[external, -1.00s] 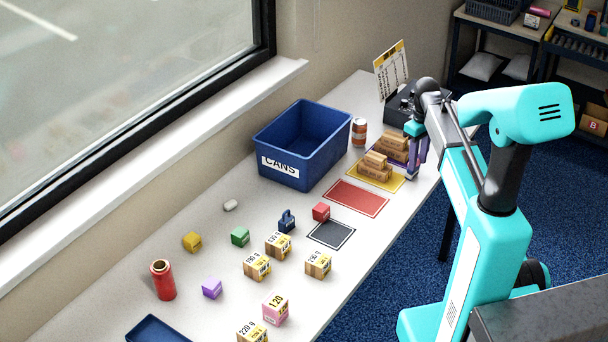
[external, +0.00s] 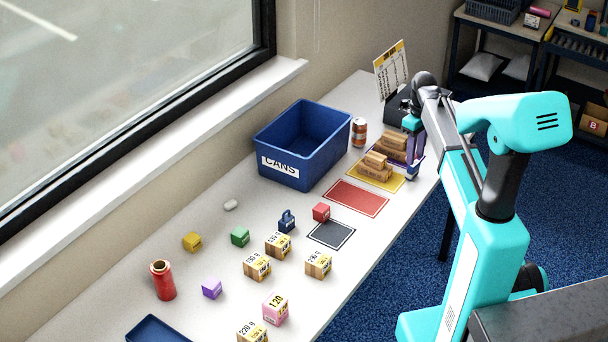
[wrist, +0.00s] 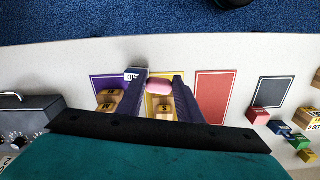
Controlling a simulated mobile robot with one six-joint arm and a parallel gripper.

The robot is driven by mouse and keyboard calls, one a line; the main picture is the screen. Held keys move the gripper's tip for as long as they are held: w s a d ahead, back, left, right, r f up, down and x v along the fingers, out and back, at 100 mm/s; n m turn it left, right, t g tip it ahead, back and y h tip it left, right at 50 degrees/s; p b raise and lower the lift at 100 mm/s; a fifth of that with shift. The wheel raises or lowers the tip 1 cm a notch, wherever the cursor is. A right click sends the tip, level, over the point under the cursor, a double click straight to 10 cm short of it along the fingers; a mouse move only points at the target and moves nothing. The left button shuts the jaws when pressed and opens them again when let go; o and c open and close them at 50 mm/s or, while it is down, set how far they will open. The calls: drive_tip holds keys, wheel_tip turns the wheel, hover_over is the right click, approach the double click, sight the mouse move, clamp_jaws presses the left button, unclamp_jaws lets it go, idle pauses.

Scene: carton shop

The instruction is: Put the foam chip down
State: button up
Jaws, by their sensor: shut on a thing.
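The foam chip (wrist: 158,86) is pink and rounded. In the wrist view it sits between the two purple fingers of my gripper (wrist: 159,84), which is shut on it. In the external view my gripper (external: 412,172) points down at the right edge of the table, beside the yellow mat (external: 392,184) and purple mat; the chip is hidden there. In the wrist view the fingers overlap the yellow mat (wrist: 151,110), with its brown cartons behind the chip. I cannot tell the chip's height above the table.
Brown cartons (external: 374,167) are stacked on the yellow mat. A red mat (external: 356,198) and a dark mat (external: 331,234) are bare. A blue CANS bin (external: 287,172), a can (external: 359,132) and a black device with a sign (external: 391,70) stand nearby. Several small blocks lie farther left.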

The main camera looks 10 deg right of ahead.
drive_tip(key=w+a+r+n+b, duration=0.1)
drive_tip(key=w+a+r, duration=0.1)
drive_tip(key=w+a, duration=0.5)
drive_tip(key=w+a+r+n+b, duration=0.1)
drive_tip(key=w+a+r+n, duration=0.1)
drive_tip(key=a, duration=1)
drive_tip(key=w+a+r+n+b, duration=0.1)
drive_tip(key=w+a+r, duration=0.1)
drive_tip(key=w+a, duration=0.5)
drive_tip(key=shift+m, duration=0.9)
drive_tip(key=shift+w+f+p, duration=0.1)
drive_tip(key=shift+f+p, duration=1.9)
drive_tip(key=shift+f, duration=0.8)
drive_tip(key=shift+f, duration=0.1)
drive_tip(key=shift+f+p, duration=0.85)
drive_tip(key=shift+f, duration=2.2)
drive_tip(key=shift+f, duration=0.1)
drive_tip(key=shift+f+p, duration=0.6)
drive_tip(key=shift+f, duration=1.15)
drive_tip(key=shift+f, duration=0.15)
